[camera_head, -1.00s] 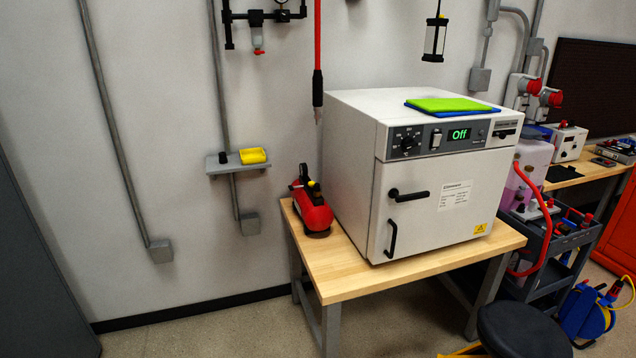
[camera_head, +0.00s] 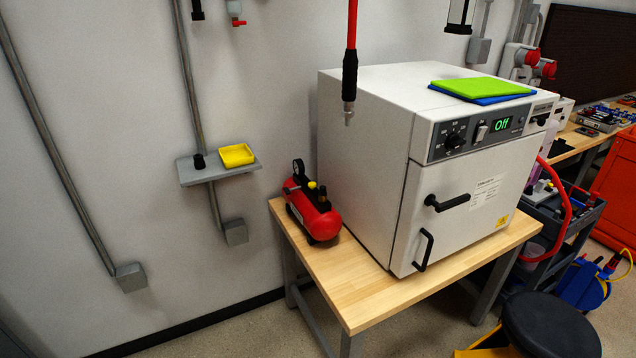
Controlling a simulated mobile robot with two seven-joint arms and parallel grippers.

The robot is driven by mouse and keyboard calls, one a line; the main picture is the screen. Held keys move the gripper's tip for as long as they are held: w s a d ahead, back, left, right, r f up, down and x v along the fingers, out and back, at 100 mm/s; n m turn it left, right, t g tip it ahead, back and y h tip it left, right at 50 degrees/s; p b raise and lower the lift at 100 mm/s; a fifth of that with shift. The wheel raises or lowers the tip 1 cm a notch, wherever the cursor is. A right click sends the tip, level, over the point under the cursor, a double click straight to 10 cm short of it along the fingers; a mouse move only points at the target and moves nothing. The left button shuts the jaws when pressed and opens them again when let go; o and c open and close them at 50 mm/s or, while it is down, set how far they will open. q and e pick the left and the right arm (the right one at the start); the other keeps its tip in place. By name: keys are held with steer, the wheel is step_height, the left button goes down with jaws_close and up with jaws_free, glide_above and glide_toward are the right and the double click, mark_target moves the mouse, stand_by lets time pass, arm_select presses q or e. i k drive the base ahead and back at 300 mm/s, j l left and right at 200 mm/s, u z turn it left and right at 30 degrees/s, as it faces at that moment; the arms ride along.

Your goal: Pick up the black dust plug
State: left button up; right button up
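A small black plug (camera_head: 199,161) stands upright at the left end of a grey wall shelf (camera_head: 205,176). A yellow tray (camera_head: 237,155) sits beside it on the right part of the shelf. The black plug is small in view, and its details are hard to make out. Neither of my grippers shows in the head view.
A wooden table (camera_head: 364,309) right of the shelf carries a white oven (camera_head: 366,153) and a red compressor (camera_head: 312,210). A red hose (camera_head: 351,45) hangs before the oven. A black stool (camera_head: 545,325) stands front right.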

mark_target(322, 192)
steer(key=i+j+z, duration=0.1)
steer(key=i+j, duration=0.25)
steer(key=j, duration=0.15)
steer(key=i+j+z, duration=0.15)
steer(key=i+j, duration=0.2)
steer(key=j, duration=0.15)
